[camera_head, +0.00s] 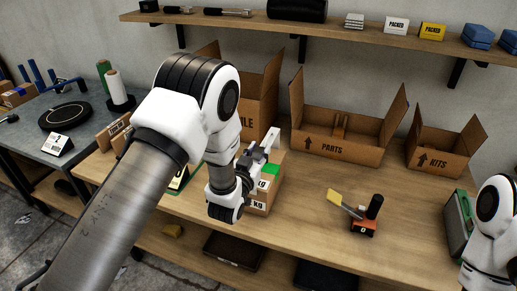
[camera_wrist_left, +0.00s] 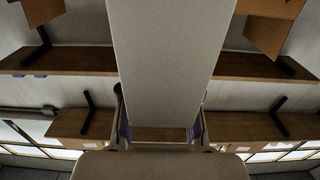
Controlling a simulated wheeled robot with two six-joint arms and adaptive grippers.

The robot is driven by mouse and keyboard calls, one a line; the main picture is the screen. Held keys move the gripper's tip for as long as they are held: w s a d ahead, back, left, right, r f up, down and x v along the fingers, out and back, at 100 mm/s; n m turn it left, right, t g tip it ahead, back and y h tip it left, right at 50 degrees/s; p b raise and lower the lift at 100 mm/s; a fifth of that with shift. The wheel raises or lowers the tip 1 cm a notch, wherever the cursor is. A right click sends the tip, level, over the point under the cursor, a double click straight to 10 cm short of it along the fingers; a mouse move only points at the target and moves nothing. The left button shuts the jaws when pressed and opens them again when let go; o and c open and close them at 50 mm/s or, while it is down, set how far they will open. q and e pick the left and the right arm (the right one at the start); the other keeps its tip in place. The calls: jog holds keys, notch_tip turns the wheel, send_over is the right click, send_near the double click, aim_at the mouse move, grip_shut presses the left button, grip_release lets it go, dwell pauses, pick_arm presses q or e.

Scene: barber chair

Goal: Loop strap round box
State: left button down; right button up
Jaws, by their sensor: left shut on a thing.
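A brown cardboard box (camera_head: 262,201) with white "kg" labels stands on the bench, partly hidden behind my left arm. A green patch (camera_head: 271,170) shows on its top; I cannot tell whether it is tape or a label. My left gripper (camera_head: 262,148) is just above and behind the box top, its fingers partly hidden. In the left wrist view a wide pale grey band (camera_wrist_left: 170,60), seemingly the strap, runs up from between the finger pads (camera_wrist_left: 161,128). My left gripper is shut on it. My right gripper is out of view; only part of that arm shows at the right edge.
Open cartons marked PARTS (camera_head: 335,146) and KITS (camera_head: 438,155) stand at the back. A shelf (camera_head: 300,30) runs above. A grey side table (camera_head: 80,135) is at left.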

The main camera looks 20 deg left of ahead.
pick_arm(q)
notch_tip(320, 180, down, 2)
jog(key=shift+w+f+b, duration=0.1)
jog(key=shift+f+b, duration=0.05)
jog(key=shift+b, duration=0.35)
jog(key=shift+f+b, duration=1.8)
jog(key=shift+f, duration=0.5)
jog(key=c, duration=0.7)
grip_release()
jog(key=shift+c, duration=0.2)
jog(key=s, duration=1.2)
jog(key=shift+a, duration=0.2)
